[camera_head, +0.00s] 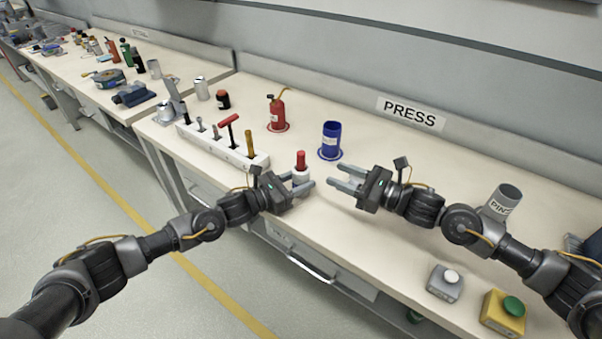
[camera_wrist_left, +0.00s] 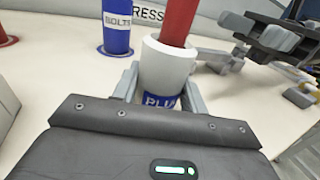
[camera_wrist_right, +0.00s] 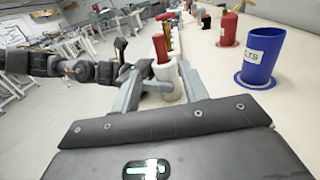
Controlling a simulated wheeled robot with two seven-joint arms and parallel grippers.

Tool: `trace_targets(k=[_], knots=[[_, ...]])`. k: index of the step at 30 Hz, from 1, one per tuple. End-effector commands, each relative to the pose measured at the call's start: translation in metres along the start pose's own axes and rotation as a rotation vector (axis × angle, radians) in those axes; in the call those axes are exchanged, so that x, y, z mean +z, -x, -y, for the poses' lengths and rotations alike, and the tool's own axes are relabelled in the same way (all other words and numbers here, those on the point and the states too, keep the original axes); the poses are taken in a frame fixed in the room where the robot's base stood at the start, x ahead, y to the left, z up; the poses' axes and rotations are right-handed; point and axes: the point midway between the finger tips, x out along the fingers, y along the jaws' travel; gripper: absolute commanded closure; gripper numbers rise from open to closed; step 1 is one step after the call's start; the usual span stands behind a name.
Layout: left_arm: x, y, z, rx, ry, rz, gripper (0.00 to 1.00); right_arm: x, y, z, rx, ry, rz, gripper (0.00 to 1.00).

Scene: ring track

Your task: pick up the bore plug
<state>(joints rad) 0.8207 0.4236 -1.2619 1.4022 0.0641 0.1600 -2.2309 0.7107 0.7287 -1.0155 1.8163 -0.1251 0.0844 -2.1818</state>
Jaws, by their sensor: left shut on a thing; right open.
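The bore plug shows as a red cylinder (camera_head: 301,158) standing upright in a white cup (camera_head: 301,175). The left wrist view shows the red plug (camera_wrist_left: 181,22) coming out of the white cup (camera_wrist_left: 166,68), whose blue label reads "PLU", the rest hidden. My left gripper (camera_head: 303,184) is shut on the cup, one finger on each side, low by the bench. My right gripper (camera_head: 337,182) is open and empty, just right of the cup, its fingers pointing toward it. The right wrist view also shows the red plug (camera_wrist_right: 160,47) and white cup (camera_wrist_right: 167,71). The plug's lower end is hidden.
A blue bolts cup (camera_head: 331,142) and a red oil can (camera_head: 277,113) stand behind. A white tool rack (camera_head: 215,142) is at left. A grey pins cup (camera_head: 504,200), a white-button box (camera_head: 445,283) and a yellow green-button box (camera_head: 503,312) are at right.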

Motion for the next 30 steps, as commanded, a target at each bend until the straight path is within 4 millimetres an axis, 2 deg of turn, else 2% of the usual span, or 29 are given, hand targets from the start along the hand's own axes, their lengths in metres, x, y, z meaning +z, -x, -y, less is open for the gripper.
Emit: trace_targets(k=[9,13,20,30], knots=[[0.0,0.0,0.0,0.0,0.0,0.0,0.8,0.002,-0.051,-0.001,0.002,-0.003,0.002,0.56],[0.0,0.0,0.0,0.0,0.0,0.0,0.8,0.001,-0.063,-0.001,0.002,-0.002,0.001,0.56],[0.0,0.0,0.0,0.0,0.0,0.0,0.8,0.002,-0.069,0.0,0.001,-0.002,0.0,0.56],[0.0,0.0,0.0,0.0,0.0,0.0,0.8,0.008,-0.114,0.001,0.001,-0.003,0.0,0.56]])
